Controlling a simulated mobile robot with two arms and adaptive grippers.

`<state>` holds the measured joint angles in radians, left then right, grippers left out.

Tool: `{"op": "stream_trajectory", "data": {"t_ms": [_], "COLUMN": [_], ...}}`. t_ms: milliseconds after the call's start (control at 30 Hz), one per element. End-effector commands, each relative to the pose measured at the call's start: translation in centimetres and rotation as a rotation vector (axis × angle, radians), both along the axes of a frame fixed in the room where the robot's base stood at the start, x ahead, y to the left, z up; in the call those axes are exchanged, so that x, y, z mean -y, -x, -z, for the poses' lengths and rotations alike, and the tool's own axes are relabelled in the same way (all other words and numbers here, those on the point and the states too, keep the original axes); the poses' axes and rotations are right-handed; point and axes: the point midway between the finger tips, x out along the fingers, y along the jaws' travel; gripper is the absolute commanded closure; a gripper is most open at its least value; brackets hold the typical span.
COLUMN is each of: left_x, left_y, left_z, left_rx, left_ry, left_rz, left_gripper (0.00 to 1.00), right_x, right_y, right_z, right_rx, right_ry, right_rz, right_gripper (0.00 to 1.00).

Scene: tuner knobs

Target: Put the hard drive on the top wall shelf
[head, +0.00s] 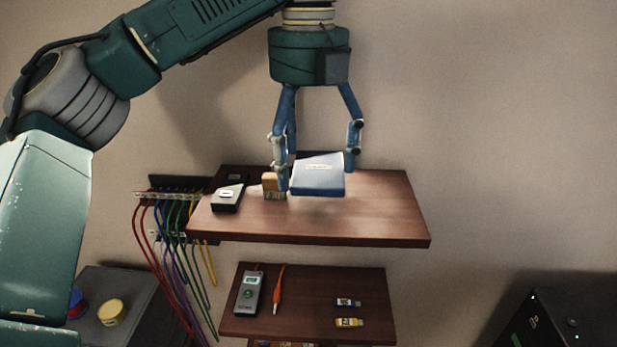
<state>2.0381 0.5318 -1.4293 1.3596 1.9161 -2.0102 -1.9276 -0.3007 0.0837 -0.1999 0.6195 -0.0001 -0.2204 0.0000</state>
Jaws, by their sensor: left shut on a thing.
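The drive is over the middle of the top wall shelf (370,215), a brown wooden board. It is at or just above the board, with a dark shadow under its front edge; I cannot tell if it touches. My right gripper is not in view.
A small tan block with bristles (270,187) is close beside the gripper's left finger. A black and silver device (228,195) lies at the shelf's left. The shelf's right side is clear. A lower shelf (310,315) holds a tester (249,293) and small sticks. Coloured cables (175,240) hang left.

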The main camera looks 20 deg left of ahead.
Motion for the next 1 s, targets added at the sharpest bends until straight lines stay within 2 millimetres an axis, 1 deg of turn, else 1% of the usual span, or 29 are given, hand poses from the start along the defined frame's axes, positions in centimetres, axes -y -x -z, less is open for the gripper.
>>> {"op": "stream_trajectory", "data": {"t_ms": [100, 167, 300, 333, 400, 500, 800, 833, 900, 1000], "left_x": [0.0, 0.0, -0.1, -0.1, -0.1, -0.1, -0.1, -0.1, -0.1, -0.1], "left_y": [0.1, 0.1, 0.1, 0.0, -0.3, -0.4, -0.3, -0.3, -0.3, -0.3], "left_z": [0.8, 1.7, 3.5, 3.4, 3.8, 4.3, 4.7, 4.7, 4.6, 4.6], "left_rx": [0.000, -0.002, -0.001, 0.001, 0.002, 0.003, 0.001, 0.001, 0.002, 0.002], "left_ry": [0.002, 0.002, 0.000, 0.000, 0.001, 0.002, 0.003, 0.003, 0.003, 0.003], "left_rz": [0.001, 0.000, 0.000, -0.002, -0.003, -0.003, -0.002, -0.002, -0.002, -0.002], "left_gripper": [0.47, 0.47, 0.47, 0.47, 0.47, 0.47, 0.47, 0.12, 0.00, 0.00], "right_x": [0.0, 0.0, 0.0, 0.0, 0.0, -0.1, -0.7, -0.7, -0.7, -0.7], "right_y": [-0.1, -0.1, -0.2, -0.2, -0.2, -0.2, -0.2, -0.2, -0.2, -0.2], "right_z": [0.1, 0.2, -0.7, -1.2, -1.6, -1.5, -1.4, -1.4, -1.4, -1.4], "right_rx": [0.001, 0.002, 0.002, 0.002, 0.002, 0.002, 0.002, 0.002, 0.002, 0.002], "right_ry": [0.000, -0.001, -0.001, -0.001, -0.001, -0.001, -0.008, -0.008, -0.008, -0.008], "right_rz": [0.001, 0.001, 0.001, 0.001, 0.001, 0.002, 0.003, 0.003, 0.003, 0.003], "right_gripper": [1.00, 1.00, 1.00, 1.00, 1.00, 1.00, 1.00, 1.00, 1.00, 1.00]}}
